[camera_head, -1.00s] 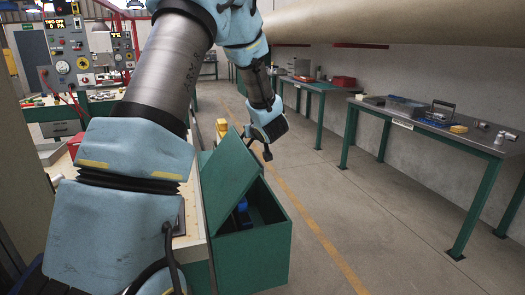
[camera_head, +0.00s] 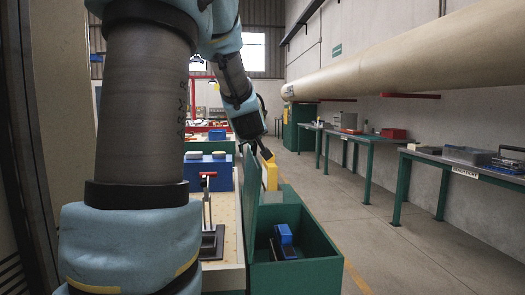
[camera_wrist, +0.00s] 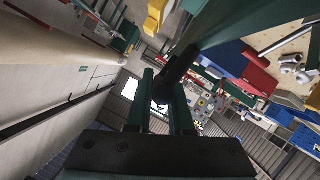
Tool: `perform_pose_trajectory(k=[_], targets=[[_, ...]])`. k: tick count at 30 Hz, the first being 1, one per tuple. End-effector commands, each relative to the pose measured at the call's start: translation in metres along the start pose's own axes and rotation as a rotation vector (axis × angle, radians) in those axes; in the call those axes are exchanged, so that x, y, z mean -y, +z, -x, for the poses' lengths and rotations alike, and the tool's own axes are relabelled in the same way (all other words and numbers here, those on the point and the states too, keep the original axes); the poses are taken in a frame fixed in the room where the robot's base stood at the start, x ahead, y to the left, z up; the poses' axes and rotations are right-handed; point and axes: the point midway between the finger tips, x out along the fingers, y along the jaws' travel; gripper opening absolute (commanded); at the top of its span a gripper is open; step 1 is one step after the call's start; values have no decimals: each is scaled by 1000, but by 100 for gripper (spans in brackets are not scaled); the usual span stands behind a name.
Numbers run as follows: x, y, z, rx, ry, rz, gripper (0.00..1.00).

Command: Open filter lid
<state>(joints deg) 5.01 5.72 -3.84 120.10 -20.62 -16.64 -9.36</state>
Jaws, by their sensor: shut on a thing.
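The green filter lid (camera_head: 251,200) stands nearly upright on the left side of its green box (camera_head: 325,270), seen almost edge-on in the head view. The box is open, and a blue object (camera_head: 284,240) lies inside. My gripper (camera_head: 265,152) is at the lid's top end, partly hidden behind my wrist. In the wrist view my gripper (camera_wrist: 161,95) has its two green fingers around the lid's black handle (camera_wrist: 180,64). The green lid panel (camera_wrist: 212,24) runs up and right from there.
A bench (camera_head: 225,245) with a red-topped clamp (camera_head: 207,180) stands left of the box. A yellow object (camera_head: 270,175) is just behind the lid. Green-legged tables (camera_head: 470,172) line the right wall, with clear floor (camera_head: 365,235) between.

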Motion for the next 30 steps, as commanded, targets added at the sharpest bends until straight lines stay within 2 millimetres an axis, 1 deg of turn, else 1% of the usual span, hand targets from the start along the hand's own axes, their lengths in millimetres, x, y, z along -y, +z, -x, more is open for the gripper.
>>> perform_pose_trajectory(k=[1,3,14,15,22,23,30], targets=[[5,1,-1,1,-4,-1,0],[6,0,0,2,-5,-1,0],[6,0,0,4,-5,-1,0],[6,0,0,4,-5,-1,21],[5,-1,0,2,-3,-1,47],[5,-1,0,2,-3,-1,50],[4,-1,1,1,-1,-1,50]])
